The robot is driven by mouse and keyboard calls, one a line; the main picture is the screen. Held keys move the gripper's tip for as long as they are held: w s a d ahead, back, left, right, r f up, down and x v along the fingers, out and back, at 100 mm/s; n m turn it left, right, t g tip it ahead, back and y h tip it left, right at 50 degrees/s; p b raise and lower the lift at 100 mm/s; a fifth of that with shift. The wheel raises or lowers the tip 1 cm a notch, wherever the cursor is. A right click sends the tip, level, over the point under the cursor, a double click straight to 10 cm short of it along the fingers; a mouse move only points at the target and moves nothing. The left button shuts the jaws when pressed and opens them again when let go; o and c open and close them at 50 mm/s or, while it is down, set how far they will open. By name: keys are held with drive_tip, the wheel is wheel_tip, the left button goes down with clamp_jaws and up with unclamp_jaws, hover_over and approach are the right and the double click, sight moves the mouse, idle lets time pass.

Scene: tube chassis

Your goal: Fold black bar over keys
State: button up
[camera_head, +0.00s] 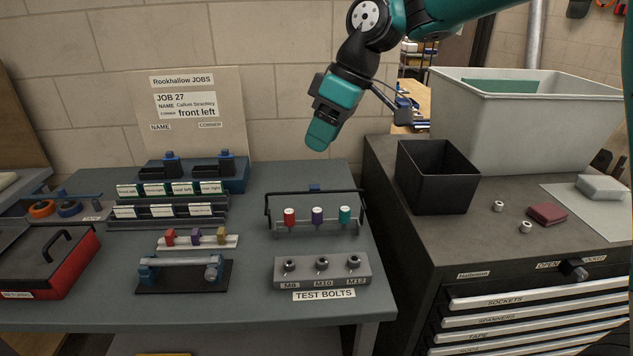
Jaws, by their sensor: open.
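A stand at the right of the bench holds three upright keys with coloured heads: a red key (290,217), a purple key (318,215) and a teal key (345,215). A thin black bar (300,193) runs across behind and above the heads, its arms reaching down at both ends of the stand. It is not over the front of the keys. My gripper (319,143) hangs in the air above and behind the stand, pointing down, open with nothing visible in it. It is seen side-on, so the gap between its fingers is hidden.
A grey TEST BOLTS block (322,281) sits in front of the stand. To the left are a small rail (197,243) with coloured pieces, a clamp fixture (183,276), labelled racks (167,213) and a red toolbox (48,270). A black bin (437,177) stands on the cabinet at right.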

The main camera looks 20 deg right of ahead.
drive_tip(key=w+d+f+n, duration=0.1)
drive_tip(key=w+d, duration=0.1)
drive_tip(key=w, duration=0.4)
drive_tip(key=w+d+f+n, duration=0.1)
drive_tip(key=w+d+f, duration=0.1)
drive_tip(key=w, duration=0.3)
drive_tip(key=n+t, duration=0.1)
drive_tip(key=n, duration=0.2)
approach(315, 186)
drive_tip(key=shift+h, duration=0.3)
drive_tip(key=x, duration=0.6)
drive_tip(key=p+x, duration=0.1)
drive_tip(key=x, duration=0.2)
drive_tip(key=shift+a, duration=0.3)
drive_tip(key=shift+c, duration=0.4)
drive_tip(key=shift+r, duration=0.1)
clamp_jaws()
